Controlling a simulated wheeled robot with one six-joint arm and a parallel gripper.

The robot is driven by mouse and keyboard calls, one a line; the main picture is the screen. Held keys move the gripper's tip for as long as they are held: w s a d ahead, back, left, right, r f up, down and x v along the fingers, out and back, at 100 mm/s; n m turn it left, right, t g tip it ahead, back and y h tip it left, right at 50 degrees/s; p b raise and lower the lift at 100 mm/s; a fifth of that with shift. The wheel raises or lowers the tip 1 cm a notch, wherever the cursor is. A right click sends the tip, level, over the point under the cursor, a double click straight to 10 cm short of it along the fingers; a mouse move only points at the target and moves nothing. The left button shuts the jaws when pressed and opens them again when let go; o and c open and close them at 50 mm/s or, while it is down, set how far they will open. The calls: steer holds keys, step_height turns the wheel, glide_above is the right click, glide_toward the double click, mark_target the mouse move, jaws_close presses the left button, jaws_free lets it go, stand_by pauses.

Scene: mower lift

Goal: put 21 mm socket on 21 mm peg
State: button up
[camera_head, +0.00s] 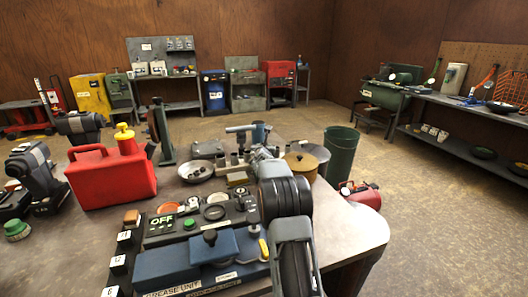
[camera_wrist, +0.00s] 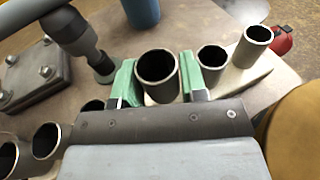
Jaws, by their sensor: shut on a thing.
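My gripper (camera_wrist: 158,78) is shut on a grey metal socket (camera_wrist: 158,68), with one green pad on each side of it. The socket is upright, its open round mouth facing the camera. Other open-topped sockets stand on a pale rail: a smaller one (camera_wrist: 212,60) right of my gripper and another (camera_wrist: 255,46) farther right. More sockets (camera_wrist: 46,140) are at the lower left. No size marks are legible and no bare peg is plain to see. Whether the held socket's lower end touches the rail is hidden. In the head view, my arm largely covers the gripper.
A T-handled tool (camera_wrist: 68,30) stands close left of my gripper, beside a bolted plate (camera_wrist: 38,76). A blue cup (camera_wrist: 142,12) is behind. On the bench are a red fuel can (camera_head: 112,172), a bowl (camera_head: 196,171) and a brass-coloured pot (camera_head: 308,154).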

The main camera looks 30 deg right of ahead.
steer(key=shift+f+b, duration=0.6)
steer(key=shift+b, duration=0.2)
steer(key=o, duration=0.9)
steer(key=shift+r+p, duration=0.55)
steer(key=shift+p, duration=0.15)
steer(key=b+v, duration=0.3)
steer(key=v, duration=0.9)
